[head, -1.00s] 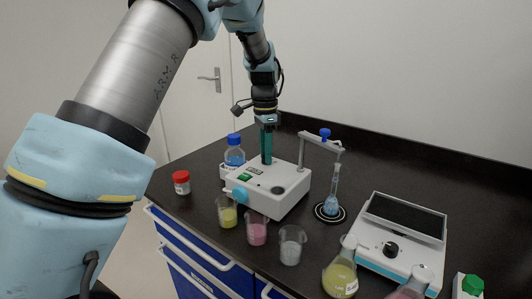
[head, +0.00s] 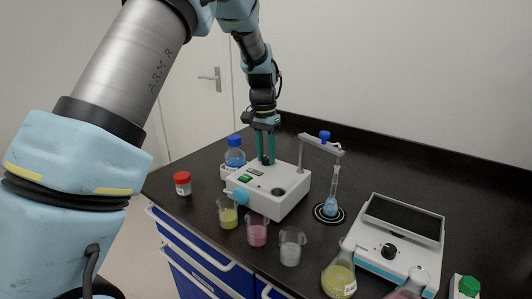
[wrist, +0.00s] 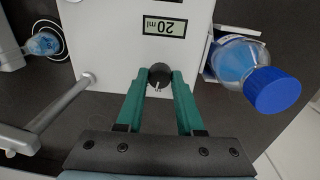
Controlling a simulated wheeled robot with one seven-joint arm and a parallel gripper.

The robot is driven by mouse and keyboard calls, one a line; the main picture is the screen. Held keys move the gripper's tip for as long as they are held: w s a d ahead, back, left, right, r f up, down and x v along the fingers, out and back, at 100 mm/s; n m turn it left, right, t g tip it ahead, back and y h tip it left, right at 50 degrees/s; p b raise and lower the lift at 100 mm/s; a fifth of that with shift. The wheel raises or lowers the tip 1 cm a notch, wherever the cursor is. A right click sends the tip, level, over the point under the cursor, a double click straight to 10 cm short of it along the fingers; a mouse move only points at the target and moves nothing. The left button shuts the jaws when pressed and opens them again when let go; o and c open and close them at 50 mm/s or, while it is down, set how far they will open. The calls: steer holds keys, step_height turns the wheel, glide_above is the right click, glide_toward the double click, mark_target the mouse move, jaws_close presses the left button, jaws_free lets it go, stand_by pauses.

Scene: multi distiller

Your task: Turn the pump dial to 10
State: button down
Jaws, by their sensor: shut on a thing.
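The white pump box (head: 275,207) stands on the dark bench, and its top fills the upper middle of the wrist view (wrist: 120,60). Its small black round dial (wrist: 159,76) is near the edge of the top, with a pale mark on it. My gripper (wrist: 159,78) points down, its two teal fingers shut on the dial from both sides. In the head view my gripper (head: 265,160) is at the back of the pump top and the dial is hidden. A label or display on the pump (wrist: 165,27) reads "20 ml", upside down in the wrist view.
A blue-capped bottle (head: 234,154) stands close beside the pump, near my gripper in the wrist view (wrist: 250,70). A stand arm (head: 320,144) and a flask (head: 333,195) are to the right. Several beakers, including a yellow one (head: 227,216), stand in front.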

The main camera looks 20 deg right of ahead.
mark_target(264, 157)
steer(key=shift+n, duration=1)
steer(key=c, duration=0.5)
jaws_free()
steer(key=shift+c, duration=0.2)
step_height(264, 157, up, 11)
steer(key=b, duration=0.1)
steer(key=shift+w+a+b, duration=0.15)
steer(key=shift+w+b, duration=0.05)
steer(key=shift+b, duration=0.2)
steer(key=shift+f, duration=0.1)
